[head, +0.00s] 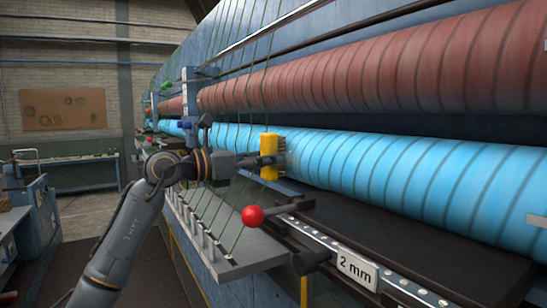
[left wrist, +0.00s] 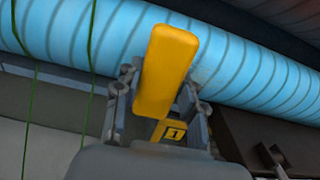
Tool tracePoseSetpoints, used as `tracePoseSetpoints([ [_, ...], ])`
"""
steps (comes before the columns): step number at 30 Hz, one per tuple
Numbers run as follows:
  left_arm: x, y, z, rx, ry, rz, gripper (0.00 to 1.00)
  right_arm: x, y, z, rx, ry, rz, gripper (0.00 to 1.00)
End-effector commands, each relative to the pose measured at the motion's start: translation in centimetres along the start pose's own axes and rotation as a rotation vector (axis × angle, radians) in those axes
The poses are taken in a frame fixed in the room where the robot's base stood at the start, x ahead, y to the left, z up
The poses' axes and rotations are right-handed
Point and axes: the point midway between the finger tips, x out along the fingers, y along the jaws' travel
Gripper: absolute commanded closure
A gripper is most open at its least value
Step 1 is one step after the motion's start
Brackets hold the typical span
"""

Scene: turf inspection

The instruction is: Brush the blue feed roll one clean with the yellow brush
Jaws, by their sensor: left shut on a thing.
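The blue feed roll (head: 400,182) is a long light-blue cylinder with dark spiral lines, running from the middle to the right of the head view. It also crosses the top of the left wrist view (left wrist: 245,75). The yellow brush (head: 268,157) is upright in front of the roll, its dark bristles facing the roll. My left gripper (head: 262,160) is shut on the brush; in the left wrist view the yellow body (left wrist: 168,70) stands between the fingers. The bristles look close to or touching the roll; I cannot tell which. My right gripper is not in view.
A reddish-brown roll (head: 400,65) lies above the blue one. A red ball knob (head: 252,216) on a lever sticks out below the brush. A rail carries a "2 mm" label (head: 357,268). Green strands (head: 240,90) run down past the rolls. A workbench (head: 75,172) stands back left.

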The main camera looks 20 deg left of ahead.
Motion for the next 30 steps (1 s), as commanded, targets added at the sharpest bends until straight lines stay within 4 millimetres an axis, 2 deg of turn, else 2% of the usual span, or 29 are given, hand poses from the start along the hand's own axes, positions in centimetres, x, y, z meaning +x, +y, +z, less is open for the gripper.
tracePoseSetpoints([
  [5,0.1,-0.7,0.0,0.003,0.000,-0.004,1.00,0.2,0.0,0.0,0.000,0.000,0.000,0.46],
  [13,0.1,-3.0,-0.1,0.004,0.000,-0.004,1.00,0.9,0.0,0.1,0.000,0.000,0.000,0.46],
  [22,0.1,-4.2,0.0,0.002,0.000,-0.005,1.00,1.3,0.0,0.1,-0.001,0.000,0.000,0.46],
  [30,0.0,-6.3,-0.1,0.002,0.001,-0.004,1.00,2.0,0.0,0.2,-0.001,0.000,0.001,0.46],
])
